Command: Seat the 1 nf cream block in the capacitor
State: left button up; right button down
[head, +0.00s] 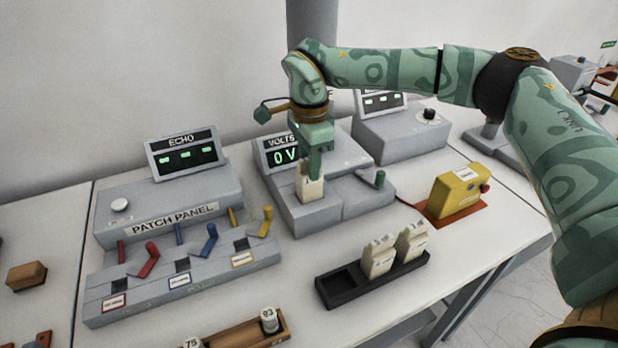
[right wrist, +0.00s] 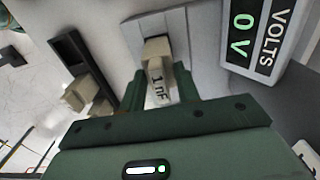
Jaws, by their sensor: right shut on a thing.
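My right gripper (head: 313,172) points down over the grey capacitor unit (head: 317,216) with the VOLTS display (head: 284,157), which reads 0 V. It is shut on a cream block (head: 309,192). In the right wrist view the block (right wrist: 158,72) sits between the two fingers (right wrist: 160,88) and bears the label "1nF". The block's far end is at the grey face of the unit (right wrist: 183,28); I cannot tell how deep it sits in a slot there. My left gripper is out of view.
A black tray (head: 338,296) in front holds two cream blocks (head: 378,257) (head: 411,239), and its left slot is empty. A yellow box (head: 458,192) stands at the right. The patch panel (head: 170,218) with coloured levers is at the left. A wooden rack (head: 243,333) is in front.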

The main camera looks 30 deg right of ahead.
notch_tip(320, 180, down, 4)
jog(key=shift+f+b, duration=0.2)
jog(key=shift+b, duration=0.3)
jog(key=shift+r, duration=0.1)
jog(key=c, duration=1)
grip_release()
notch_tip(320, 180, up, 12)
jog(key=p, duration=0.3)
